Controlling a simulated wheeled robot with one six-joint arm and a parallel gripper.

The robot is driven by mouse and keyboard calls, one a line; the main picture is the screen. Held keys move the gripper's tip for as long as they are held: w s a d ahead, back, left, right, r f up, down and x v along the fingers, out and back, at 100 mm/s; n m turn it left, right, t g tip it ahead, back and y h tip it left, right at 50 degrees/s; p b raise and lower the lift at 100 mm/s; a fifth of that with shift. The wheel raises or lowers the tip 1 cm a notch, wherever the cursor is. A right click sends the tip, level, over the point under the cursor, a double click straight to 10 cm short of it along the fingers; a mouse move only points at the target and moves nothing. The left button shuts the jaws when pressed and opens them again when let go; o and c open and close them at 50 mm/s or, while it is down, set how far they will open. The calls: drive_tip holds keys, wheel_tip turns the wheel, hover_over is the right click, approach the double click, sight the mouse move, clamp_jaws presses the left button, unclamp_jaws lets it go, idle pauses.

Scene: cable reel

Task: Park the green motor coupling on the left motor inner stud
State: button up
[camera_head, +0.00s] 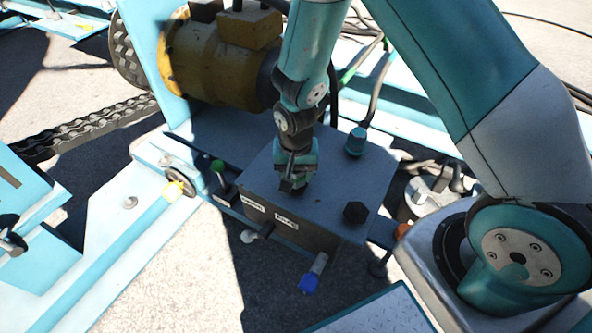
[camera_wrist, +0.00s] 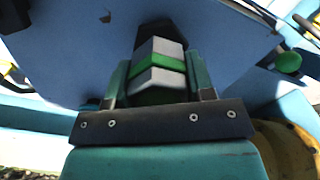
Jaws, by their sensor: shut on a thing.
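The green motor coupling (camera_wrist: 160,62), a grey hexagonal body with a green band, sits between both fingers of my gripper (camera_wrist: 158,78) in the wrist view. My gripper is shut on it. In the head view my gripper (camera_head: 291,186) points down over the top of the grey box (camera_head: 268,190); the coupling is dark and hard to make out there. The coupling's far end is dark in the wrist view, and I cannot tell whether it touches the surface beyond. I cannot pick out the left motor inner stud for sure.
The box top carries a black hexagonal cap (camera_head: 356,212) and a blue cable connector (camera_head: 356,142). Blue-ended (camera_head: 310,281) and white-ended (camera_head: 249,236) fittings stick out in front. The yellow motor (camera_head: 215,62) is behind.

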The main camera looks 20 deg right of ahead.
drive_tip(key=shift+f+b, duration=0.3)
drive_tip(key=shift+f, duration=0.1)
drive_tip(key=o, duration=1.1)
wheel_tip(320, 180, up, 17)
drive_tip(key=p, duration=0.4)
drive_tip(key=shift+r, duration=0.2)
